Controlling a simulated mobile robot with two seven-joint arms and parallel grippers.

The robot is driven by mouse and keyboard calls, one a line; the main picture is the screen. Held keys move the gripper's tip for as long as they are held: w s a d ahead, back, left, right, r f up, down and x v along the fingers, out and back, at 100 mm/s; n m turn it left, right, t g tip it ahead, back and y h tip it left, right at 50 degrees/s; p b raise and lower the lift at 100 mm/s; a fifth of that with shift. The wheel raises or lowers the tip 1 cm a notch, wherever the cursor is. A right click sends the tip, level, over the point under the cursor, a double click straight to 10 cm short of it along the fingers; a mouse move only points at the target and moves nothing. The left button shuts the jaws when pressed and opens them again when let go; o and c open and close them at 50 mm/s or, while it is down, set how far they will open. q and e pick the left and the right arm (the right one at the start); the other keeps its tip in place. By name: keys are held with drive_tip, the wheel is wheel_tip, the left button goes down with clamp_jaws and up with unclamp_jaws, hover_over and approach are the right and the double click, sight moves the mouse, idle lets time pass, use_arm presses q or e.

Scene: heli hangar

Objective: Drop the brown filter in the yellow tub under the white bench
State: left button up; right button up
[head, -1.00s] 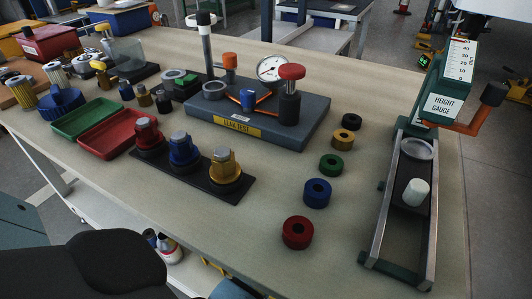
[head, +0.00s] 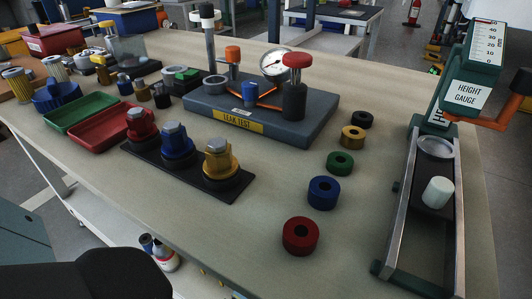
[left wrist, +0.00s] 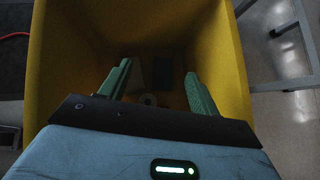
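The yellow tub (left wrist: 228,60) fills much of the left wrist view, and I look down into its dark inside. My left gripper (left wrist: 158,70) is over or in the tub, its two green fingers spread apart with nothing seen held between them. Deeper in the tub, between the fingers, lie a small pale ring-ended thing (left wrist: 148,99), a pale flat patch and a dark block. I cannot tell whether the ring-ended thing is the brown filter. The tub does not show in the head view. My right gripper is not in view.
The bench top (head: 270,222) holds a leak test block (head: 300,125), a height gauge (head: 470,85), coloured rings, red and green trays (head: 80,112), and pleated filters (head: 56,69) at the far left. Bottles (head: 160,252) stand below the bench. A grey metal frame (left wrist: 275,12) is right of the tub.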

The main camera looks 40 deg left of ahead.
use_arm(q)
drive_tip(key=p+v, duration=0.3)
drive_tip(key=v, duration=0.4)
drive_tip(key=shift+d+r+p, duration=0.25)
drive_tip(key=shift+d+p, duration=0.05)
drive_tip(key=shift+p, duration=0.1)
idle(0.6)
